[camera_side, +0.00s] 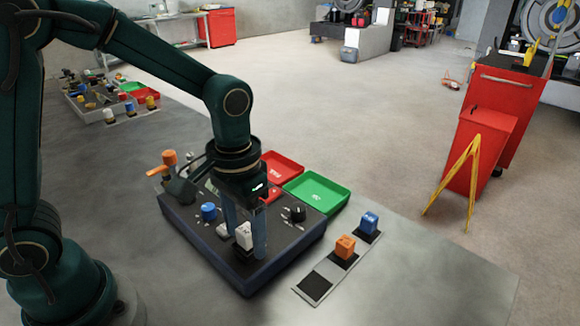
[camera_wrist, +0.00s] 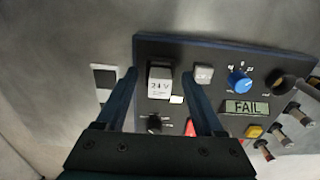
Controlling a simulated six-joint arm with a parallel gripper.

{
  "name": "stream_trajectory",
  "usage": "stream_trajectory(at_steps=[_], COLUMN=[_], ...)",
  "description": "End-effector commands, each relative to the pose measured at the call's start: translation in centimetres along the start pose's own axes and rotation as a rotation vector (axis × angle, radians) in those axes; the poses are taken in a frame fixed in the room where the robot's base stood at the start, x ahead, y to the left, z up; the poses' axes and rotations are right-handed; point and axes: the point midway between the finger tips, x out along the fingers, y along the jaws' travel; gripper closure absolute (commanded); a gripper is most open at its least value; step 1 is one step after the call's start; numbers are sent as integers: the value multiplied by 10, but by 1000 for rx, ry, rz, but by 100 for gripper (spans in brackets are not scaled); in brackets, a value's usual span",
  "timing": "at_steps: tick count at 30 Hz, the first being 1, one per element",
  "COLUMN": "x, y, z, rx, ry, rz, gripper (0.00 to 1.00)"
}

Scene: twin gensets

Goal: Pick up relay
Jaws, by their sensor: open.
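A white relay-like block marked 24V (camera_side: 243,236) stands upright in the dark panel box (camera_side: 284,262) near its front edge. It also shows in the wrist view (camera_wrist: 159,82), seated in a dark socket. My gripper (camera_side: 245,244) points down with its fingers open on either side of this white block. In the wrist view the open fingers (camera_wrist: 161,78) flank the block, and I cannot tell whether they touch it. An orange block (camera_side: 345,246) and a blue block (camera_side: 369,222) sit on a grey strip (camera_side: 313,287) beside the panel.
The strip's front black pad is empty. The panel carries a blue knob (camera_wrist: 240,79), a display reading FAIL (camera_wrist: 245,107), and several switches. A red tray (camera_side: 283,165) and a green tray (camera_side: 318,190) lie behind it. The table front right is clear.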

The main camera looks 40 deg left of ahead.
Motion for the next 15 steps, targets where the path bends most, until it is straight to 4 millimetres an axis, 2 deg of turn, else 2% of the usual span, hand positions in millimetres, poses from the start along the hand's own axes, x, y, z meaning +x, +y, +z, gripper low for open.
stream_trajectory(at_steps=[6, 8, 9, 12, 15], x=[1, 1, 1, 0, 0], y=[0, 0, 0, 0, 0], z=[0, 0, 0, 0, 0], rx=[0, 0, 0, 0, 0], ry=[1, 1, 1, 1, 1], rz=[0, 0, 0, 0, 0], gripper=[30, 49, 64, 100, 100])
